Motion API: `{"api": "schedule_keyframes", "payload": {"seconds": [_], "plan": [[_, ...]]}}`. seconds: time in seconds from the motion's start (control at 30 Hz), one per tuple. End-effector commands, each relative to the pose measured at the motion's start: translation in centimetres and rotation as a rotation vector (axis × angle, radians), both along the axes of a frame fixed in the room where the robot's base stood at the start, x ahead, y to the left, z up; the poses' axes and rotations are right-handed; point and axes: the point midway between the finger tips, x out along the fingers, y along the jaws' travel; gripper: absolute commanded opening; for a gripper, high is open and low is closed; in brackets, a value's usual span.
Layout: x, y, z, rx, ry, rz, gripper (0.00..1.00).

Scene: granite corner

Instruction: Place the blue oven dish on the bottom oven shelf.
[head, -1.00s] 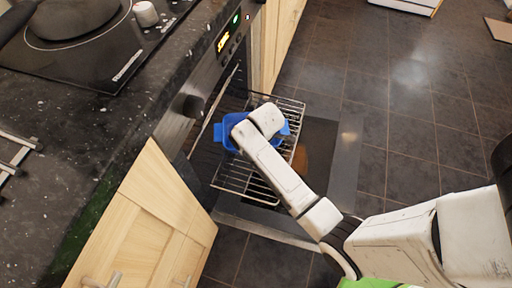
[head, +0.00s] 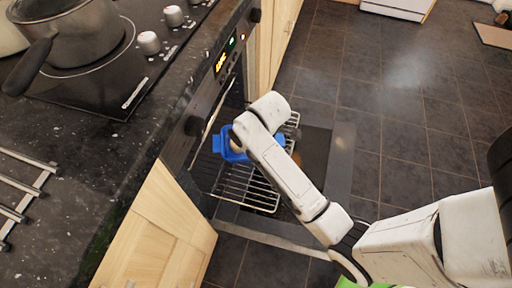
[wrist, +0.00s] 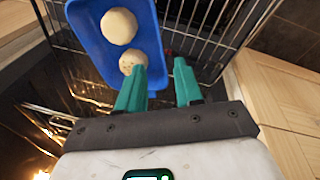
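The blue oven dish (head: 231,147) is over the wire oven shelf (head: 245,190), partly hidden by my arm in the head view. In the wrist view the dish (wrist: 92,45) holds two round pale items. My gripper (wrist: 160,66) has teal fingers with a clear gap between them. The left finger overlaps the inside of the dish near its rim, and the right finger is outside it. I cannot tell whether either finger touches the wall. The wire shelf also shows beside the dish in the wrist view (wrist: 215,28).
The oven door (head: 325,165) is folded down open. A black worktop (head: 90,140) with a hob and a grey pot (head: 75,35) is at left. Wooden cabinet doors (head: 160,235) flank the oven.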

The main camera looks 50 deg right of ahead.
Motion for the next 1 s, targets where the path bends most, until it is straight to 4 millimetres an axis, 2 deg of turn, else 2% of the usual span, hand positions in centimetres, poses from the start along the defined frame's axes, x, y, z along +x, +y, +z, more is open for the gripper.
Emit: {"api": "schedule_keyframes", "payload": {"seconds": [0.17,0.27,0.37,0.47,0.6,0.7,0.83,1.0], "plan": [[-0.2,0.0,0.6,0.0,0.002,-0.004,0.35],[-1.4,-0.1,0.6,-0.003,0.005,-0.052,0.35],[-4.2,0.0,0.7,-0.002,0.014,-0.177,0.35],[-8.1,1.2,0.7,0.02,0.027,-0.348,0.35],[-12.9,4.1,1.0,0.078,0.048,-0.575,0.35],[-15.2,6.0,1.3,0.118,0.062,-0.695,0.35],[-16.4,7.2,1.6,0.145,0.072,-0.772,0.35],[-16.5,7.4,1.6,0.15,0.073,-0.783,0.35]]}}
